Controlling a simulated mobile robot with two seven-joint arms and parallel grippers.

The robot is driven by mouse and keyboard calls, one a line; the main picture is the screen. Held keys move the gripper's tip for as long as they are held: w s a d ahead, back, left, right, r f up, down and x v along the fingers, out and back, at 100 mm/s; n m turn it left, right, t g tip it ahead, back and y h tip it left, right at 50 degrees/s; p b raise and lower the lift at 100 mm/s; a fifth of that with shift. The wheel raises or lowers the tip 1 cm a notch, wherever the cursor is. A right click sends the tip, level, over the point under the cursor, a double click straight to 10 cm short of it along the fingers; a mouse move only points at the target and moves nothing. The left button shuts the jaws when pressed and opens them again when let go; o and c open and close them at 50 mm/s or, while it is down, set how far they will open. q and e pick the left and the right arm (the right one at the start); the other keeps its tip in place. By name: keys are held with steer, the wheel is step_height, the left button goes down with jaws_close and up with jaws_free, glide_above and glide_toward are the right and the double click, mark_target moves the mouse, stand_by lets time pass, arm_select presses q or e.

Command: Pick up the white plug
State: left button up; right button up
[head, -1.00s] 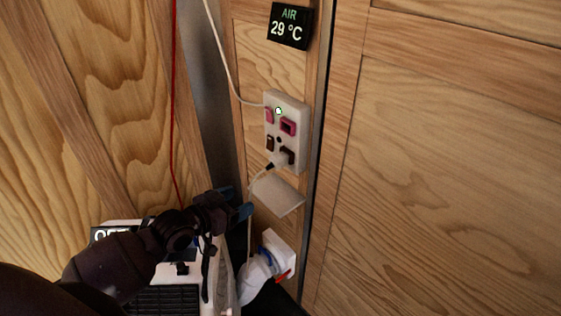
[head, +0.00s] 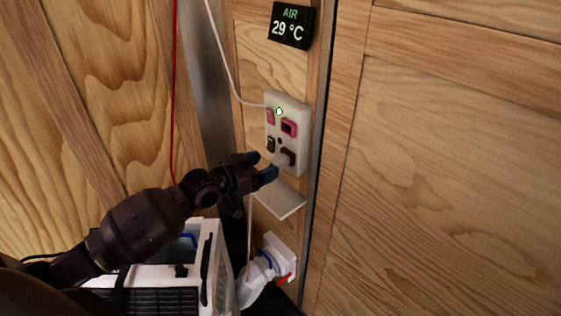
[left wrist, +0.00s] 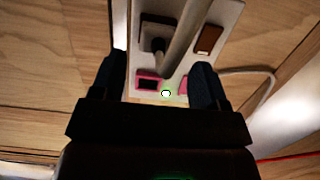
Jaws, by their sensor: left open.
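A white socket panel (head: 301,113) is on the wood wall, with pink and dark parts and a small lit green-white dot at its upper left. A dark plug-like piece is at its lower right, and it also shows in the left wrist view (left wrist: 158,34). A pale cable or plug body (left wrist: 184,40) crosses in front of it; I cannot tell clearly which part is the white plug. My left gripper (head: 262,167) is open just left of the panel's lower part. In the left wrist view its fingers (left wrist: 160,72) stand on either side of the panel.
A white flap (head: 280,200) sticks out below the panel. A white fitting with a hose (head: 275,258) is lower down, beside a white machine (head: 150,275). A thin white cable (head: 222,58) runs to the panel's upper left. A temperature display (head: 290,26) hangs above.

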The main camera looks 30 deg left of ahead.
mark_target(276, 160)
arm_select(q)
steer(key=x, duration=0.3)
steer(key=shift+w+d, duration=0.25)
steer(key=shift+d, duration=0.1)
steer(key=shift+w+d, duration=0.15)
steer(key=shift+w, duration=0.25)
arm_select(e)
steer(key=shift+w, duration=0.2)
arm_select(q)
steer(key=shift+c, duration=0.5)
steer(key=c, duration=1)
steer(key=shift+s+r, duration=0.1)
steer(key=shift+s+a+r+p, duration=0.6)
steer(key=shift+s+a+r, duration=0.6)
steer(key=shift+s, duration=1.55)
steer(key=shift+s+a+r+p, duration=0.55)
steer(key=shift+s+a+r, duration=0.65)
steer(key=shift+s, duration=1.55)
steer(key=shift+s+a+r+p, duration=0.6)
steer(key=shift+s+a+r, duration=0.6)
steer(key=shift+s, duration=1.5)
arm_select(e)
steer(key=shift+s+d+r, duration=0.1)
steer(key=shift+r, duration=1.65)
